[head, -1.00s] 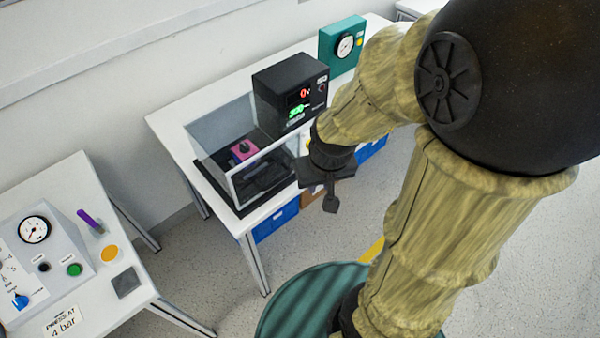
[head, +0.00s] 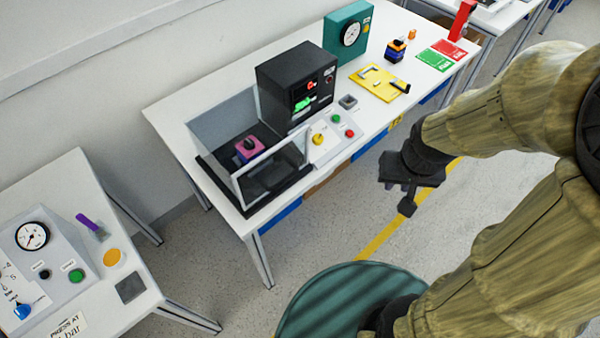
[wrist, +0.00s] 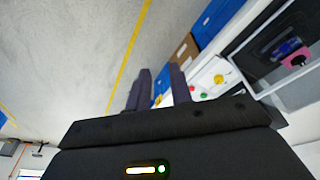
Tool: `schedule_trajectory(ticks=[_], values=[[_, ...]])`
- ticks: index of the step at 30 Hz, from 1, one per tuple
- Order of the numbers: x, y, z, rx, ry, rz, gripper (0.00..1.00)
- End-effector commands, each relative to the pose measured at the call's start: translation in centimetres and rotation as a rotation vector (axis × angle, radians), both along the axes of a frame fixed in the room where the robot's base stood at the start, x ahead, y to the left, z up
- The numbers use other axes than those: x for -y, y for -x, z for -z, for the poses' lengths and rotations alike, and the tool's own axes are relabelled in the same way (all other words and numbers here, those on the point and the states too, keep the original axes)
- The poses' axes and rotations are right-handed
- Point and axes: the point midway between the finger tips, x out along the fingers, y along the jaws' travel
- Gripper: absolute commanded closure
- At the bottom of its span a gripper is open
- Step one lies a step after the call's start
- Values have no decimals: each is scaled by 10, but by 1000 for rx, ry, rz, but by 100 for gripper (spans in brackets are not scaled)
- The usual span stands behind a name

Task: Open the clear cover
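The clear cover (head: 272,165) is a see-through box on a black base at the left end of the middle table, beside the black power unit. Through it shows a pink block with a black knob (head: 249,148). The pink block also shows at the right of the wrist view (wrist: 297,58). I cannot tell where the cover's hinge or handle is. My gripper (head: 409,198) hangs over the floor in front of the table, to the right of the cover and well apart from it. In the wrist view its two dark fingers (wrist: 160,90) stand apart with nothing between them.
The black unit (head: 296,85) with lit displays stands right of the cover. Another table (head: 75,185) stands at left.

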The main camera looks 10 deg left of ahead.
Motion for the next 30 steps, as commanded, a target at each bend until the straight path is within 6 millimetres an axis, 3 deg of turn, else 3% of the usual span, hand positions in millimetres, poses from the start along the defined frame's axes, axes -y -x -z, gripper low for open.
schedule_trajectory(ticks=[12, 17, 20, 30], values=[[0, 0, 0, -1, 0, 0, 78], [0, -2, 10, -37, -1, -6, 78], [-1, -5, 25, -96, -7, -16, 78], [-14, -9, 104, -380, -151, -75, 78]])
